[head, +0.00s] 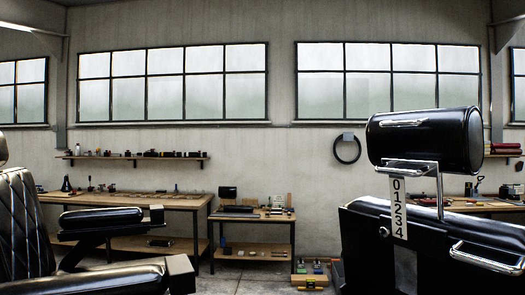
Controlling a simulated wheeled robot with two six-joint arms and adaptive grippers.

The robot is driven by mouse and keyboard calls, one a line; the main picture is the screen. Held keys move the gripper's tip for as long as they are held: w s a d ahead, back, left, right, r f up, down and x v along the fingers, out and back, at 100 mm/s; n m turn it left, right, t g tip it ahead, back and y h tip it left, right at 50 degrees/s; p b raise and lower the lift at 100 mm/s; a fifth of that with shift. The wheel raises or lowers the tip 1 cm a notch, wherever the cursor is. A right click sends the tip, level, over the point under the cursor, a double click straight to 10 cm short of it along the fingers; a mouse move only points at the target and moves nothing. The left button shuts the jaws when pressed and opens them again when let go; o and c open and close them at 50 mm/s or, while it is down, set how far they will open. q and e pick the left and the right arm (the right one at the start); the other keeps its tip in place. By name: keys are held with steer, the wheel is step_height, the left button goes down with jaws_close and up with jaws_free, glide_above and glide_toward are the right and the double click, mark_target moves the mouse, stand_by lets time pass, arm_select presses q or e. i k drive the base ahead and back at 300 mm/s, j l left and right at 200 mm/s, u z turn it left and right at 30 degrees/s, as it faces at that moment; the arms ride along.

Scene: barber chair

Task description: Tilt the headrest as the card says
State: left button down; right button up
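The black padded headrest (418,140) is at the right of the head view, a rounded block with a chrome handle (403,123) on its near face. It sits on a chrome bracket (440,190) above a black chair back (430,240). A white strip (399,208) printed with the digits 0 to 4, top to bottom, hangs below the headrest. I see no pointer on the strip and cannot make out a separate instruction card. Neither of my grippers is in view.
A chrome bar (487,259) sticks out at the lower right. Black padded armrests (100,217) and a quilted seat back (22,225) fill the lower left. Workbenches (165,201) line the far wall. Open floor (235,285) lies between the chair parts.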

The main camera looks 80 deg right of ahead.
mark_target(454, 137)
steer(key=z, duration=3.45)
